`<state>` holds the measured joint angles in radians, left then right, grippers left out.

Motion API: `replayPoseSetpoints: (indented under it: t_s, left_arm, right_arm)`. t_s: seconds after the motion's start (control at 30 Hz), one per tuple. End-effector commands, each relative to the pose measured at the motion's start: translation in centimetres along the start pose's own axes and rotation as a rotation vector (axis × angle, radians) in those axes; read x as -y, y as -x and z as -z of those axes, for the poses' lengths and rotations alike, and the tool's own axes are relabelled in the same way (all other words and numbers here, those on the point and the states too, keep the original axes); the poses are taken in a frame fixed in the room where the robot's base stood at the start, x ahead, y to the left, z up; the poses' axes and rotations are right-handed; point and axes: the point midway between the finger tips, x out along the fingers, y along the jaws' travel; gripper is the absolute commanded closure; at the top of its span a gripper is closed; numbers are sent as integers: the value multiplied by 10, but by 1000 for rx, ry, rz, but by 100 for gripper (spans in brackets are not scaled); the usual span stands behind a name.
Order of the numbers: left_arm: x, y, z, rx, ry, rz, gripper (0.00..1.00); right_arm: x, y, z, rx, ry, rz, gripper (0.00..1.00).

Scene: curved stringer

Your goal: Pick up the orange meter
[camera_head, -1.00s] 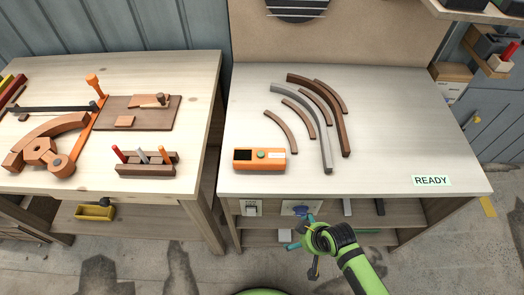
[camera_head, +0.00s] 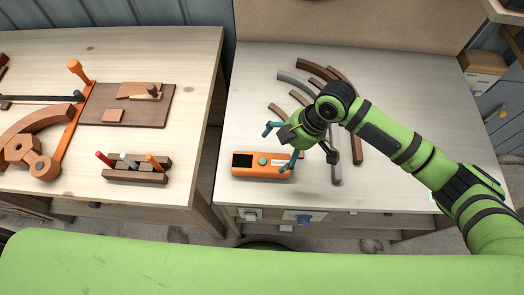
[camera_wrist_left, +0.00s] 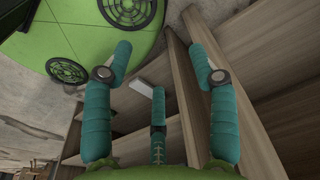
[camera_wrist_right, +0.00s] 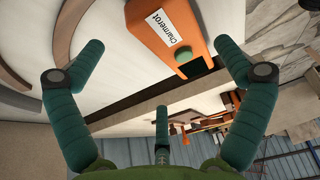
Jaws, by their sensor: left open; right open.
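The orange meter (camera_head: 262,164) lies on the right-hand workbench near its front edge. It has a dark screen, a green button and a white label. My right gripper (camera_head: 279,147) is open above the meter's right part, its fingers apart. In the right wrist view the meter (camera_wrist_right: 163,32) shows beyond the open right fingers (camera_wrist_right: 160,55), with nothing between the tips. My left gripper (camera_wrist_left: 165,50) is open and empty in its wrist view, facing wooden shelving. It is not in the head view.
Curved wooden strips (camera_head: 318,72) and a grey curved strip (camera_head: 294,82) lie behind the meter, partly hidden by my right arm. The left bench (camera_head: 60,190) holds a pen block (camera_head: 137,168) and orange-and-wood tools. A gap separates the benches.

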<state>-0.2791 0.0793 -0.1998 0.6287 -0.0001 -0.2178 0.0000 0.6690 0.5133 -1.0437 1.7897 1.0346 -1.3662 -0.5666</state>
Motion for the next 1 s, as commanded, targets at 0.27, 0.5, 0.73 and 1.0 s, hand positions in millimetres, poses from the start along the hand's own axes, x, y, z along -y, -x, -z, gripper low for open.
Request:
replayPoseSetpoints:
  t_s: [0.27, 0.5, 0.73, 1.0]
  left_arm:
    - [-5, 17, -31, 51, 0, -7, 41]
    - [-5, 24, -30, 51, 0, -7, 41]
    - [-2, 23, -10, 19, 0, -3, 41]
    - [-2, 23, -10, 19, 0, -3, 41]
  right_arm:
    - [1, -28, 2, 1, -1, 6, 0]
    - [0, -62, 2, 0, -1, 3, 0]
    - [0, -68, 1, 0, 1, 0, 0]
    - [0, -67, 1, 0, 0, 0, 61]
